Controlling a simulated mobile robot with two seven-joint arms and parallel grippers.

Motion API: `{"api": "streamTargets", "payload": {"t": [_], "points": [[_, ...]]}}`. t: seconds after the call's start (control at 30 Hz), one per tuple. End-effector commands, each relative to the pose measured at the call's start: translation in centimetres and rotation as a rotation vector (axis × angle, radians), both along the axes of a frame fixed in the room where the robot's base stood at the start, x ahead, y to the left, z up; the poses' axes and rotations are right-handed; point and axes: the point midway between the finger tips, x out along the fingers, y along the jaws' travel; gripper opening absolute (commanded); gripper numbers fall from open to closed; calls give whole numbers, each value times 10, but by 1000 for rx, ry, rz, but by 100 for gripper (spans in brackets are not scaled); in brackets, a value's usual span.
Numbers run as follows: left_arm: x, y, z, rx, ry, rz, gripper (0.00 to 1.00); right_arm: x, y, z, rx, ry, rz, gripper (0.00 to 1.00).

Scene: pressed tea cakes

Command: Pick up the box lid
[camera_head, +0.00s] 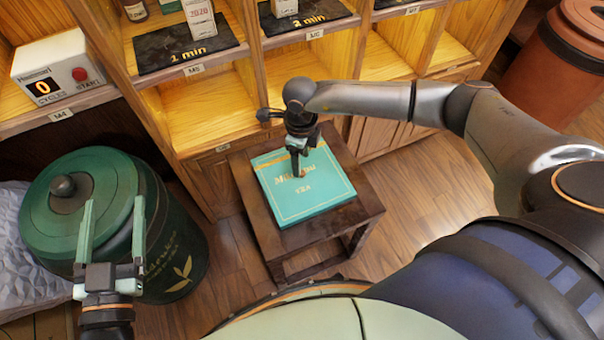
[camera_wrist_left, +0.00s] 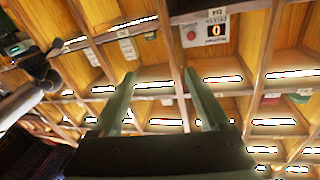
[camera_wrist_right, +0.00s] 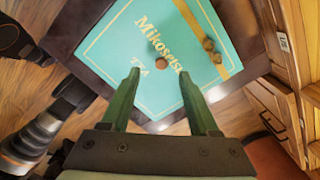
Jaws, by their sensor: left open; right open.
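The teal box lid (camera_head: 313,200) with gold lettering and a gold band lies flat on a box on a small dark wooden stool. It also shows in the right wrist view (camera_wrist_right: 115,45), with a small round brown knob (camera_wrist_right: 160,63) near its middle. My right gripper (camera_head: 299,172) points down over the lid and hides part of it. Its fingers are open, and in the right wrist view the knob appears between their tips; I cannot tell the exact height. My left gripper (camera_head: 113,203) is open and empty, pointing up in front of the green canister.
The dark stool (camera_head: 358,205) stands before a wooden shelf (camera_head: 205,110). A terracotta-coloured bin (camera_head: 555,65) is at far right. Wooden floor right of the stool is clear.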

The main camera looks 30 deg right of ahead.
Motion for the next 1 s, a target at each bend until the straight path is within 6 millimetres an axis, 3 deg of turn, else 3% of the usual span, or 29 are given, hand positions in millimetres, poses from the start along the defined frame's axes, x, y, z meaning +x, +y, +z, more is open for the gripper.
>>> {"api": "streamTargets", "payload": {"t": [0.3,0.5,0.8,1.0], "points": [[-7,-4,57,1,-247,-33,78,0,-3,-35,-1,2,0,62],[-15,-6,83,0,-357,-51,78,0,-3,-49,0,1,0,62],[-17,-7,88,1,-375,-54,78,0,-3,-50,1,1,0,62],[-17,-7,88,0,-373,-54,78,0,-3,-50,1,1,0,40]]}}
